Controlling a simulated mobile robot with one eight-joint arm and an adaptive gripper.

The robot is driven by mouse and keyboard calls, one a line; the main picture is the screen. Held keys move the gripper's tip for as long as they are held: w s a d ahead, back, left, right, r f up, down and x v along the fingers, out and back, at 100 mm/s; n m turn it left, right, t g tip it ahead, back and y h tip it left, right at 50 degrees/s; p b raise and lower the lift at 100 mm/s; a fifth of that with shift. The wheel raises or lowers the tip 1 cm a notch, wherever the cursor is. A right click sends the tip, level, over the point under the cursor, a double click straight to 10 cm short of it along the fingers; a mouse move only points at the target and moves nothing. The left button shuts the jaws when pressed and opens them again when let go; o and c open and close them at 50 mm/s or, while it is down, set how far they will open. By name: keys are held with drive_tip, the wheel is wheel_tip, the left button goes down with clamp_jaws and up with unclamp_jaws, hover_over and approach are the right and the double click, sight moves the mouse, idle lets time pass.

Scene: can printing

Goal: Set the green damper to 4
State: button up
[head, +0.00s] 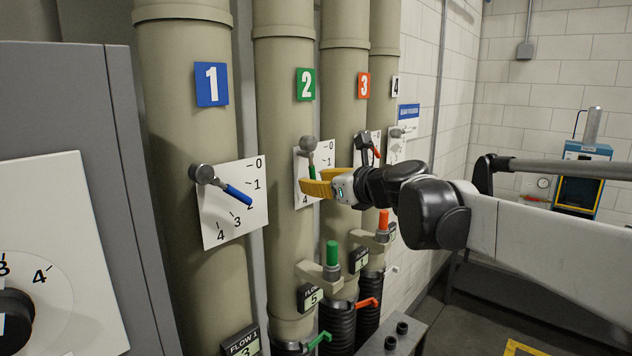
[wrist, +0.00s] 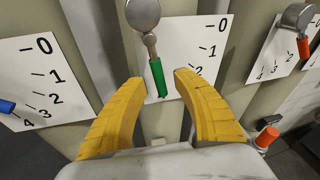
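The green damper is a grey pivot knob (head: 309,143) with a short green handle (wrist: 157,78) on the white scale plate of pipe 2. The handle points down, tilted slightly right in the wrist view. Marks 0, 1 and 2 show on its plate (wrist: 205,35) in the wrist view; the lower marks are hidden by my fingers. A 4 shows at the plate's lower left in the head view. My gripper (wrist: 158,82) is open, its yellow fingers on either side of the handle's lower end with gaps visible. I cannot tell whether the fingers reach its depth.
The blue damper handle (head: 237,194) on pipe 1 is to the left, and the orange-handled damper (wrist: 303,45) of pipe 3 is to the right. Below are a green-capped post (head: 332,253), a red-capped post (head: 383,219) and small flow displays. A grey cabinet (head: 110,90) stands at the left.

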drive_tip(key=v, duration=1)
drive_tip(key=shift+s, duration=0.35)
drive_tip(key=shift+d, duration=0.1)
drive_tip(key=s+d+f+n+g+h+b, duration=0.1)
drive_tip(key=s+d+f+n+h+b, duration=0.2)
drive_tip(key=f, duration=1.9)
drive_tip(key=s+d+f+n+g+h+b, duration=0.2)
drive_tip(key=s+d+f+n+b, duration=0.6)
drive_tip(key=s+f+n+b, duration=0.6)
drive_tip(key=s+d+f+n+g+h+b, duration=0.2)
drive_tip(key=s+d+f+n+h+b, duration=0.3)
drive_tip(key=f+b, duration=1.5)
drive_tip(key=s+f+n, duration=0.4)
drive_tip(key=s+f, duration=0.1)
drive_tip(key=f, duration=0.5)
drive_tip(key=shift+d+b, duration=0.2)
drive_tip(key=shift+b, duration=0.1)
